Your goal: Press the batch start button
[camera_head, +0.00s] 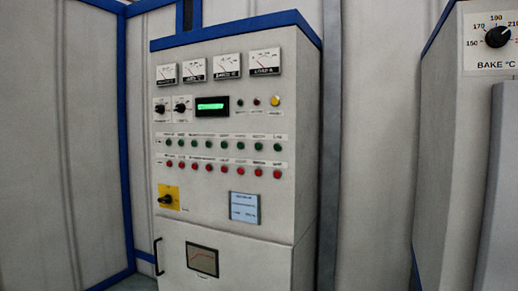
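A grey control cabinet (215,226) with a blue top edge stands in the middle of the view. Its front carries a row of several green buttons (224,146) above a row of several red buttons (224,170). Higher up, right of a lit green display (211,105), are a small dark green round part (240,102), a small dark red one (257,101) and a larger yellow one (275,101). The labels are too small to read, so I cannot tell which is the batch start button. Neither of my grippers is in view.
Several dial gauges (227,66) and two black knobs (160,109) sit high on the cabinet. A yellow-plated rotary switch (167,198) and a blue label (244,208) are lower. A second cabinet (440,150) with a bake dial (497,37) stands at the right.

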